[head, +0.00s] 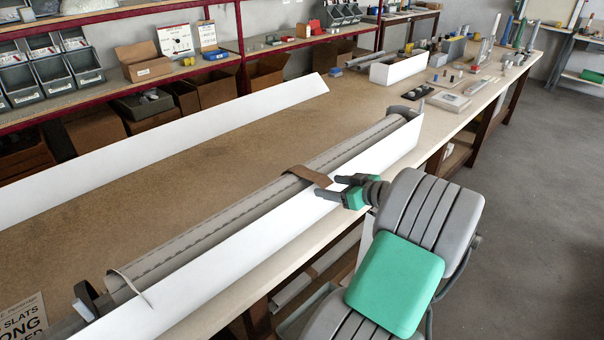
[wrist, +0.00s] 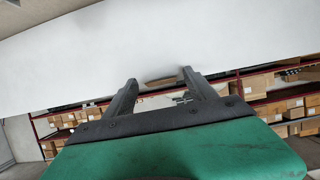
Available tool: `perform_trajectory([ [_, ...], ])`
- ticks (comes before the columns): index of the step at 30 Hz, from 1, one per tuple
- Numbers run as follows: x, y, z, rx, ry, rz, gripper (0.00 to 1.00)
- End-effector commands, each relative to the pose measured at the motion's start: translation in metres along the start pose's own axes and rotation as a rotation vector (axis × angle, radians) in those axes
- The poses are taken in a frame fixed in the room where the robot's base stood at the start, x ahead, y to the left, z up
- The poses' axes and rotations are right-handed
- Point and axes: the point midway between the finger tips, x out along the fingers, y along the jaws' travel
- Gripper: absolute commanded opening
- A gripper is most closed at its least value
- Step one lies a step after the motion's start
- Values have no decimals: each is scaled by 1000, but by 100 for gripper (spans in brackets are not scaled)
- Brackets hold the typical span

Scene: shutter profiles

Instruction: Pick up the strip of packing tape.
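The brown strip of packing tape (head: 308,176) lies across the long grey shutter profiles (head: 235,213), and its near end reaches the top edge of the white board in front. My gripper (head: 327,186) is at that end, with its dark fingers apart at the board's top edge. In the wrist view, my gripper (wrist: 159,77) also shows its fingers spread, with a small tan patch (wrist: 160,82) between them that looks like the strip's end. I cannot tell whether either finger touches it.
The white board (head: 240,245) runs along the bench's front side. Another white board (head: 170,140) stands behind the profiles, with bare brown bench top (head: 215,160) between. Small parts and blocks crowd the bench's far right. Shelves with boxes (head: 265,75) line the back.

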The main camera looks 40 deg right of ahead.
Motion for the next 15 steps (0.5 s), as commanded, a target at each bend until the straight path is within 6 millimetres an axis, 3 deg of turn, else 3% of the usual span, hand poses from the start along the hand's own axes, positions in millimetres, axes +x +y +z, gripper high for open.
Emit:
perform_trajectory([
  [15,0,0,0,0,0,-1,22],
])
